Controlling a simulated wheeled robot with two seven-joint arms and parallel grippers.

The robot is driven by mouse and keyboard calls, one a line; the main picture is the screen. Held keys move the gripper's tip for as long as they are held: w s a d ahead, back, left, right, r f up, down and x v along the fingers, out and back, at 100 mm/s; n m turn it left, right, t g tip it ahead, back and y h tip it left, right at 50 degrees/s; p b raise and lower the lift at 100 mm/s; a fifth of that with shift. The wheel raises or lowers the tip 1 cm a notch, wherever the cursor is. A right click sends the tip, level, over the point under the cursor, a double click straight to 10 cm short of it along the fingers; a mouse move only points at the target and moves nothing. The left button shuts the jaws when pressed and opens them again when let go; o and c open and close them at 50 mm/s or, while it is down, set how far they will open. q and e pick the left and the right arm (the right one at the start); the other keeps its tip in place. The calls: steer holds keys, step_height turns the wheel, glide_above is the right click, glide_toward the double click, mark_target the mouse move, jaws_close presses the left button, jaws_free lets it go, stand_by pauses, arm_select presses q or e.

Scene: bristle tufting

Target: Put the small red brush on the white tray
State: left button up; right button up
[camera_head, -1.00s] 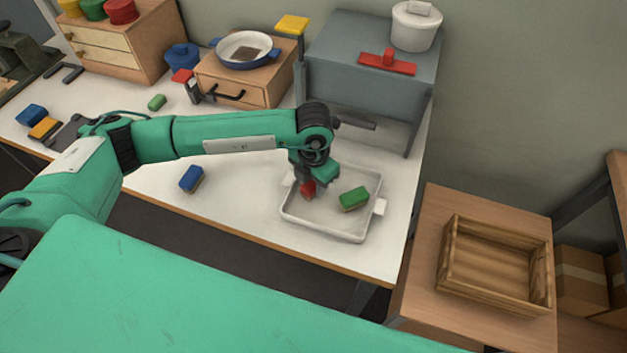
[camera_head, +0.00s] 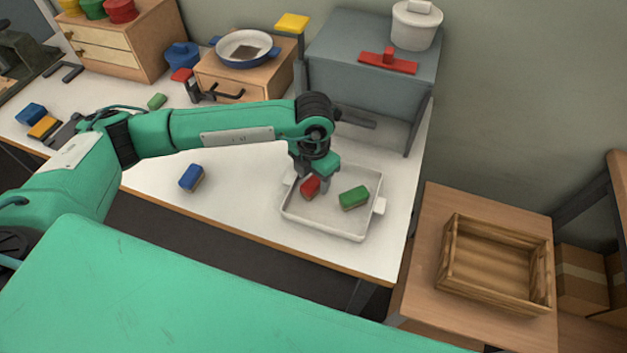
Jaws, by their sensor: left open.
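The small red brush (camera_head: 310,187) lies in the white tray (camera_head: 327,228), in its upper left part. A green brush (camera_head: 354,196) lies in the same tray to its right, apart from it. My left gripper (camera_head: 323,186) is open and points down over the tray, just above and beside the red brush. Its fingers are small in the picture and partly hidden by the wrist. My right gripper is not in view.
A blue brush (camera_head: 191,178) lies on the white table left of the tray. A grey box (camera_head: 370,70) with a white pot stands behind the tray. A wooden crate (camera_head: 495,264) stands on a side table at right.

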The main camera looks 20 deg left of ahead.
mark_target(314, 181)
arm_select(q)
step_height(314, 181, up, 10)
steer(key=shift+b, duration=0.45)
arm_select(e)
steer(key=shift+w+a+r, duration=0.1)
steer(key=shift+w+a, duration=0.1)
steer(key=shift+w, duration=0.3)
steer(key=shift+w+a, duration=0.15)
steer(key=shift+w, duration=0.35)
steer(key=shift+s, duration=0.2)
